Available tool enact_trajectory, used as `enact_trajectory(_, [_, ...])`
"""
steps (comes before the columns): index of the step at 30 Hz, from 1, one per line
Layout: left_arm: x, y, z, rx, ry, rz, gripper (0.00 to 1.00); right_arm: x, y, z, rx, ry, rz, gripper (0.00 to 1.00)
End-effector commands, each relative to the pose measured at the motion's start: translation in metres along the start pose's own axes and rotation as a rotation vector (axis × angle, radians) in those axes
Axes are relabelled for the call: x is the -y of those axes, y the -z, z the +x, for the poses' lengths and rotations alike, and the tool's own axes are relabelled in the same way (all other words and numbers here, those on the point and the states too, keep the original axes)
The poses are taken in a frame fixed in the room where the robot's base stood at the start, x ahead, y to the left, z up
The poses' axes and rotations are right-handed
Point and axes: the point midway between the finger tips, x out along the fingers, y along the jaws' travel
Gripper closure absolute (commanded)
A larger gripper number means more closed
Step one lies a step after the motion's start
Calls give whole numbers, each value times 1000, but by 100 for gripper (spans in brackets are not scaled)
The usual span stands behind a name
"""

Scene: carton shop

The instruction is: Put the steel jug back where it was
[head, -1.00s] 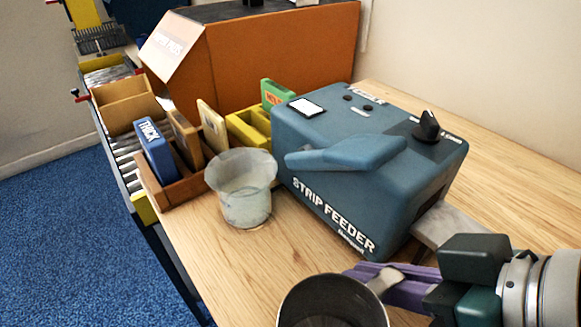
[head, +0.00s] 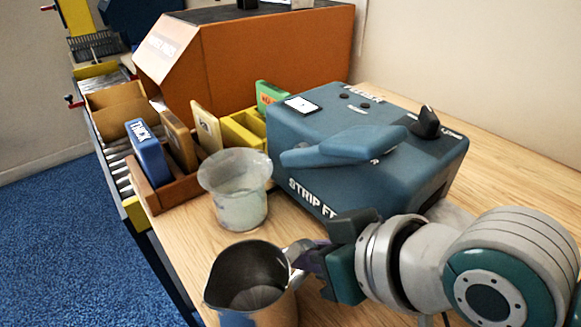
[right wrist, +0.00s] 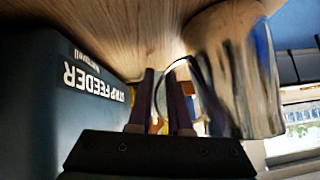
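The steel jug (head: 250,280) is open-topped with a spout and stands roughly upright at the bottom of the head view, in front of the translucent plastic cup. Its lower part is cut off by the frame edge. My right gripper (head: 308,262) comes in from the right, shut on the jug's handle (head: 298,250). The right wrist view shows the purple fingers (right wrist: 165,100) at the handle and the shiny jug body (right wrist: 240,75) beside them. I cannot tell whether the jug's base touches the table. My left gripper is not in view.
The translucent cup (head: 238,195) stands close behind the jug. The blue strip feeder (head: 350,160) is behind my right gripper. A wooden rack (head: 172,195) with upright blocks is at the left, near the table edge. An orange machine (head: 270,65) stands behind.

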Motion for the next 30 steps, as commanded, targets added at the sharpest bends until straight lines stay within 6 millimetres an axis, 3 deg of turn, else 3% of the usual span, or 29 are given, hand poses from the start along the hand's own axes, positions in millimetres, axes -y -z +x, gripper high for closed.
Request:
enact_trajectory(6, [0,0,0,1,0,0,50,0,0,0,-1,0,1,59])
enact_trajectory(16, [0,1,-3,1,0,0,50,0,0,-7,0,0,1,59])
enact_trajectory(30, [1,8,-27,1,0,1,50,0,1,-99,1,1,-1,59])
